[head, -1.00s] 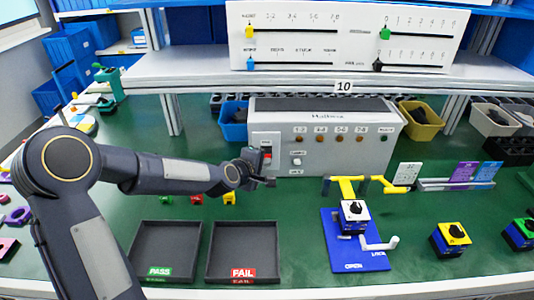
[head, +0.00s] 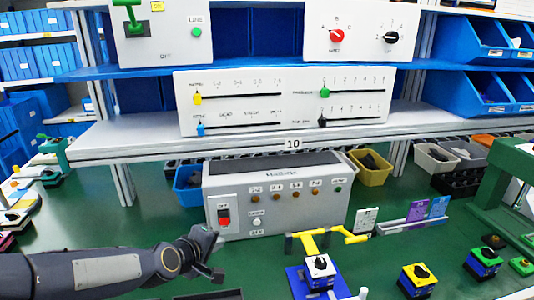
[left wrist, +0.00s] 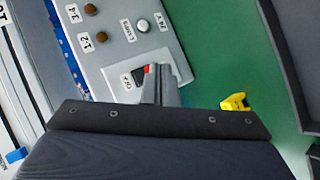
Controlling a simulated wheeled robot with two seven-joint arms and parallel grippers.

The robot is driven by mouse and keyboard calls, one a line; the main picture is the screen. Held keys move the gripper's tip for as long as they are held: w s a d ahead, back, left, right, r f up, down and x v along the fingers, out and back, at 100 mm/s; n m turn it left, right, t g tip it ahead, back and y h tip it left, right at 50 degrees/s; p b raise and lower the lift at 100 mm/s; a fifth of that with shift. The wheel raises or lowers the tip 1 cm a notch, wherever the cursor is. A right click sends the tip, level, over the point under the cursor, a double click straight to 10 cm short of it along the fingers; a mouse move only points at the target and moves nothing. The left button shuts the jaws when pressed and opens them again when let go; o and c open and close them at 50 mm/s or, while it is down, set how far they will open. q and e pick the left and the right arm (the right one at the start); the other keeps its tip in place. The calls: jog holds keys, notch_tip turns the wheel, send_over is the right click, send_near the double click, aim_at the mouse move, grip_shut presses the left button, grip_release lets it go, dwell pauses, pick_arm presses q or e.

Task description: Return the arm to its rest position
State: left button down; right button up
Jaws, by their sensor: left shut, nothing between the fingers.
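My left gripper (head: 208,252) reaches in from the lower left in the head view. It is shut and empty, in front of the lower left of the grey control box (head: 275,220). The red switch (head: 224,216) on the box shows clear above it. In the left wrist view the closed fingers (left wrist: 160,82) point toward the box's face and partly cover the red switch (left wrist: 147,69). I cannot tell the exact gap to the box. My right gripper is out of view.
A knob switch on a blue base (head: 320,268) and a yellow-topped switch (head: 418,280) stand to the right. A shelf (head: 130,140) with slider panels (head: 285,100) spans above the box. A blue bin (head: 187,190) and a yellow bin (head: 374,168) flank the box. Green table shows at the left.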

pick_arm(q)
jog(key=s+a+r+m+g+p, duration=0.1)
jog(key=s+m, duration=0.4)
jog(key=s, duration=0.9)
jog(key=s+a+r+m+g+p, duration=0.2)
jog(key=s+r+m+g+p, duration=0.1)
jog(key=s, duration=1.1)
jog(key=shift+s+r+m+g+p, duration=0.3)
jog(key=shift+r+m+g, duration=0.4)
jog(key=shift+m, duration=0.4)
